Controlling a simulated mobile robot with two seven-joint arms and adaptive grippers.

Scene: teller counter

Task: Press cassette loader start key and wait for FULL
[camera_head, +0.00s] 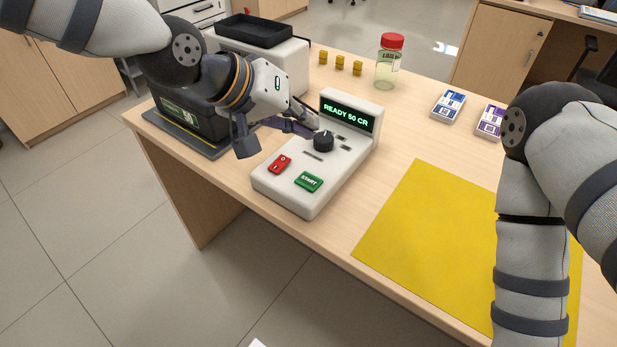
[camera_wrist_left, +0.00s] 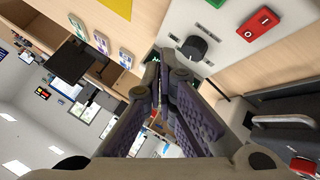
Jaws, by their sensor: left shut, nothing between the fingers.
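The cassette loader (camera_head: 269,183) is a white console on the wooden counter. Its display (camera_head: 347,114) reads "READY 50 CR" in green. The green START key (camera_head: 309,182) is at its front right, the red key (camera_head: 279,164) to its left, and a black knob (camera_head: 323,141) behind them. My left gripper (camera_head: 283,127) is shut and empty, beside the console's left edge near the knob. In the left wrist view its fingers (camera_wrist_left: 160,75) are together, with the knob (camera_wrist_left: 194,48) and red key (camera_wrist_left: 265,18) beyond. My right gripper is out of view; only my right arm shows.
A dark case (camera_head: 190,115) on a dark mat stands left of the console. A white machine with a black tray (camera_head: 255,30) stands behind. A red-lidded jar (camera_head: 388,65), several small yellow stacks (camera_head: 340,63) and banknote bundles (camera_head: 448,106) lie farther back. A yellow mat (camera_head: 425,235) covers the right front.

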